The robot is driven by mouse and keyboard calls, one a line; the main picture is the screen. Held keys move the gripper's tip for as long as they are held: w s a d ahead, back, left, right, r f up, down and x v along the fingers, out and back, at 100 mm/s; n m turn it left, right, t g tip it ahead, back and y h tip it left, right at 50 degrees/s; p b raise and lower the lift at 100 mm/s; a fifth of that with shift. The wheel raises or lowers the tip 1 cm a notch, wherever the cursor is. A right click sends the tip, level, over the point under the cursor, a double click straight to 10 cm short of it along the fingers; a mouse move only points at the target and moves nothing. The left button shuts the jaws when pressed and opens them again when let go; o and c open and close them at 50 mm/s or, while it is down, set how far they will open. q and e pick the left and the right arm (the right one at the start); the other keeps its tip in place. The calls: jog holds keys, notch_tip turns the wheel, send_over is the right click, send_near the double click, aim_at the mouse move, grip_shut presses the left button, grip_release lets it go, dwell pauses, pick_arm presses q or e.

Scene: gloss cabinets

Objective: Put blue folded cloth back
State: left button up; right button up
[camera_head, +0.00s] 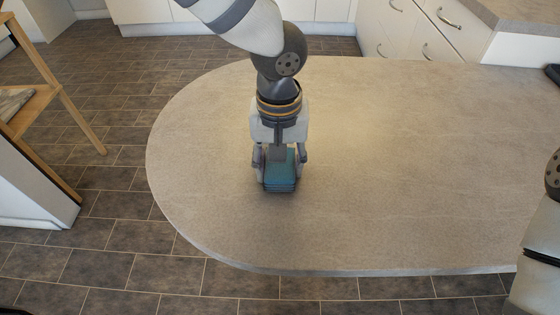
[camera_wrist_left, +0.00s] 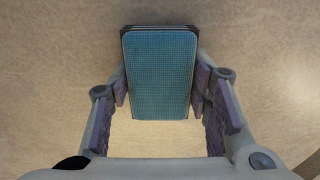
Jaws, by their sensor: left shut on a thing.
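The blue folded cloth (camera_head: 281,172) is a small, thick rectangle with rounded corners, over the left part of the grey counter in the head view. My left gripper (camera_head: 281,158) points down over it and is shut on it, one finger on each side. In the left wrist view the blue folded cloth (camera_wrist_left: 160,72) lies between the fingers of the left gripper (camera_wrist_left: 162,88). I cannot tell whether the cloth touches the counter. My right gripper is out of view; only part of my right arm shows at the right edge.
The grey counter (camera_head: 400,170) has a rounded left end and is clear around the gripper. White drawers (camera_head: 430,40) stand at the back right. A wooden chair-like frame (camera_head: 60,85) stands on the tiled floor at the left. A dark object (camera_head: 552,73) sits at the far right edge.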

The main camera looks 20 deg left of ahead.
pick_arm(q)
jog(key=o, duration=1.2)
jog(key=shift+f, duration=0.1)
notch_tip(320, 180, up, 12)
jog(key=p, duration=0.1)
jog(key=shift+r, duration=0.2)
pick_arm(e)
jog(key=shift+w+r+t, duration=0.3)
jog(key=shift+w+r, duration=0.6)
